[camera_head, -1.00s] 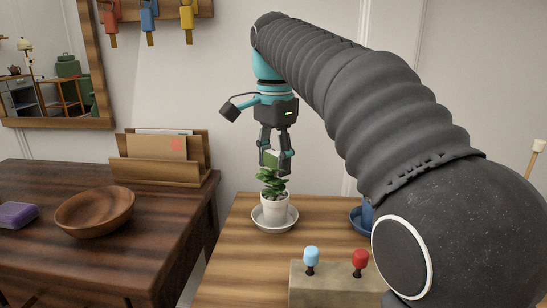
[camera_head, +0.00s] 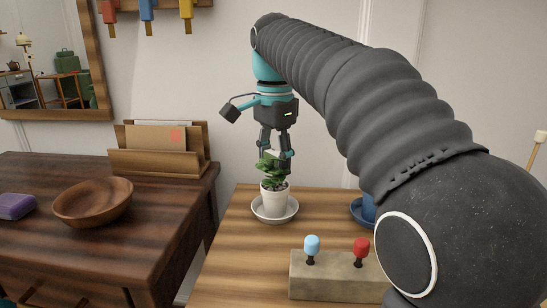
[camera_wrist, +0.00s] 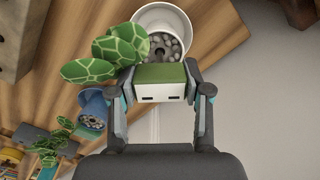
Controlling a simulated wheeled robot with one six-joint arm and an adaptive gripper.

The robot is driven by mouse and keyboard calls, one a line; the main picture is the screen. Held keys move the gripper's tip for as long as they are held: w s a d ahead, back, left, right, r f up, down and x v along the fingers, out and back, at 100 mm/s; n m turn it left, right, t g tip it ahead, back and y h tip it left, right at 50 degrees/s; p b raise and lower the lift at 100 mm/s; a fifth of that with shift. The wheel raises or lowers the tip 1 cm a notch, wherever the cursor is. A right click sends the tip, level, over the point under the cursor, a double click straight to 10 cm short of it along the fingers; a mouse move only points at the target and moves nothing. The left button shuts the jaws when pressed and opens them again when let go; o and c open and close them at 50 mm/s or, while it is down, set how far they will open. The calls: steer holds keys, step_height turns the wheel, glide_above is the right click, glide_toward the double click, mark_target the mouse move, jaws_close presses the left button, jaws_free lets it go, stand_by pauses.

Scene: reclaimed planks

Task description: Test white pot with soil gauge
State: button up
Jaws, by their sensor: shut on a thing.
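The white pot (camera_head: 275,198) stands upright on a pale saucer (camera_head: 260,214) on the plank table. It holds a green-leaved plant (camera_head: 270,176) and pebbly soil. My gripper (camera_head: 277,154) is directly above it, pointing down among the upper leaves. In the wrist view my gripper (camera_wrist: 161,88) is shut on the soil gauge (camera_wrist: 160,83), a white box with a green face. The white pot (camera_wrist: 178,20) shows just beyond the gauge there, with its soil partly visible and leaves to the left. The gauge's lower end is hidden, so I cannot tell whether it touches the soil.
A blue pot (camera_head: 368,207) stands to the right, partly behind my arm; it also shows in the wrist view (camera_wrist: 92,108). A block (camera_head: 325,276) with blue and red knobs stands in front. A darker table to the left carries a wooden bowl (camera_head: 93,203).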

steer(key=shift+f+b, duration=0.3)
steer(key=shift+f, duration=0.25)
steer(key=o, duration=1.2)
steer(key=shift+o, duration=0.2)
steer(key=shift+r, duration=3.75)
